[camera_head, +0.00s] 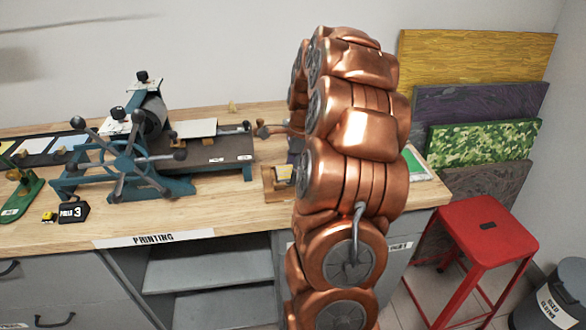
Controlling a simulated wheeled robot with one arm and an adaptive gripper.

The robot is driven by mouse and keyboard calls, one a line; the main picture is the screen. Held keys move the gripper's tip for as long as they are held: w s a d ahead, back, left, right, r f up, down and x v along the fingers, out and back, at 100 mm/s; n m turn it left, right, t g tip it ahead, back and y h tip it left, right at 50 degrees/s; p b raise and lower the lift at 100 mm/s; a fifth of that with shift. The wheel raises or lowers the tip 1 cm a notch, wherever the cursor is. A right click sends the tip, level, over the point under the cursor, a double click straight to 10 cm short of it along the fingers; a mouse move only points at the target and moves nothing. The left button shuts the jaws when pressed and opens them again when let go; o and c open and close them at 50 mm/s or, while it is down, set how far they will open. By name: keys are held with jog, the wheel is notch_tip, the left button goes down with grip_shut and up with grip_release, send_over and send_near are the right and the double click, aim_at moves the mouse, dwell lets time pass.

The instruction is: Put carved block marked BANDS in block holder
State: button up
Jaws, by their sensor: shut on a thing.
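My copper-coloured arm stands across the middle of the view and hides most of my gripper. Only a dark sliver, apparently of my gripper (293,152), shows at the arm's left edge. It is shut on a block. A small pale-yellow block (284,174) shows just below that sliver; its marking cannot be read. A small wooden stand (271,190), apparently the block holder, is on the table right under and beside the block. I cannot tell whether the block touches the holder, and the arm hides their right side.
A blue-green printing press (130,165) with spoked handles stands left of the holder on the wooden table (230,212). A black sign marked 3 (73,212) is at the front left. A red stool (487,235) and a bin (558,295) stand at the right.

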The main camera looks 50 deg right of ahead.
jog(key=o, duration=1.3)
jog(key=shift+c, duration=0.2)
jog(key=shift+r+p, duration=1)
jog(key=shift+r, duration=3)
